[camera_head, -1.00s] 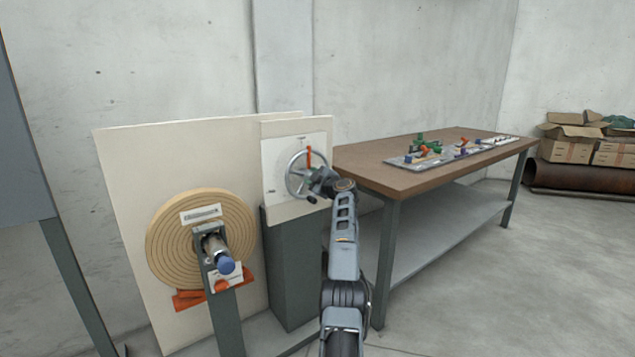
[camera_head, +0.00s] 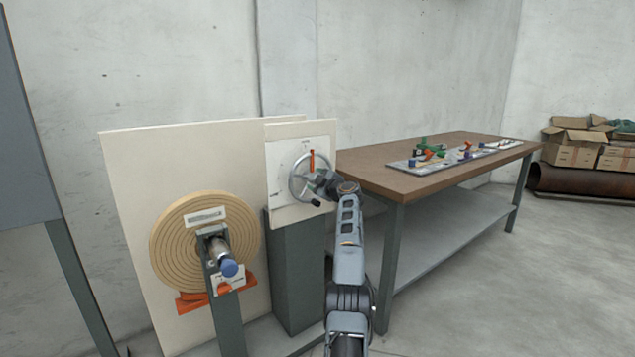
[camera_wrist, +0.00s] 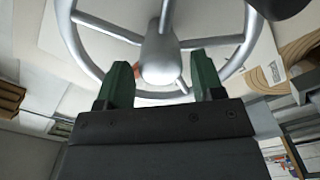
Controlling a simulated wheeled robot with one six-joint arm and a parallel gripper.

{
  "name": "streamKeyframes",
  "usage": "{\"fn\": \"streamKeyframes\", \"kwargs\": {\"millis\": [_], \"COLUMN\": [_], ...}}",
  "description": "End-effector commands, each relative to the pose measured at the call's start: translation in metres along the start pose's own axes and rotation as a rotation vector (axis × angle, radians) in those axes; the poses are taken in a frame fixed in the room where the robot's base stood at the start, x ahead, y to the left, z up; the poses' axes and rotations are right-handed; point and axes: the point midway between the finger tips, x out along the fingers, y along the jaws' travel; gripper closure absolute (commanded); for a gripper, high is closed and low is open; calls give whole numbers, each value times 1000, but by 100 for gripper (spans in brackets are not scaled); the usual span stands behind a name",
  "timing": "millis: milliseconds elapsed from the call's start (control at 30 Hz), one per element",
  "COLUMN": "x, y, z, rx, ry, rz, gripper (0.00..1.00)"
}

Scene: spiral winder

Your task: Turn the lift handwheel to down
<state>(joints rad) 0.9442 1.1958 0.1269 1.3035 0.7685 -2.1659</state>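The lift handwheel (camera_head: 296,187) is a silver spoked wheel on a white plate on the upright panel. An orange pointer (camera_head: 311,160) stands near its top, and a dark knob sits at its lower rim. My gripper (camera_head: 318,184) is at the wheel's right side in the head view and hides part of it. In the wrist view the wheel (camera_wrist: 196,43) fills the upper part. The two green fingers of my gripper (camera_wrist: 163,82) are apart there, with the grey hub and a spoke showing between and beyond them. I cannot tell whether the fingers touch the wheel.
Left of the panel is a wooden spiral disc (camera_head: 168,245) with a blue-knobbed shaft on a post. A workbench (camera_head: 370,173) with a tray of coloured parts stands close on the right. Boxes (camera_head: 572,150) lie at the far right. Floor is clear in front of them.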

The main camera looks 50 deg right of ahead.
Motion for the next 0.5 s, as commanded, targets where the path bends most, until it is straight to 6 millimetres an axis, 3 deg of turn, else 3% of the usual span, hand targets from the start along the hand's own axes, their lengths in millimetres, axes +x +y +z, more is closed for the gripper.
{"fn": "streamKeyframes", "kwargs": {"millis": [500], "x": [-8], "y": [-4], "z": [5], "rx": [-1], "ry": [0], "rz": [6], "gripper": [34]}}
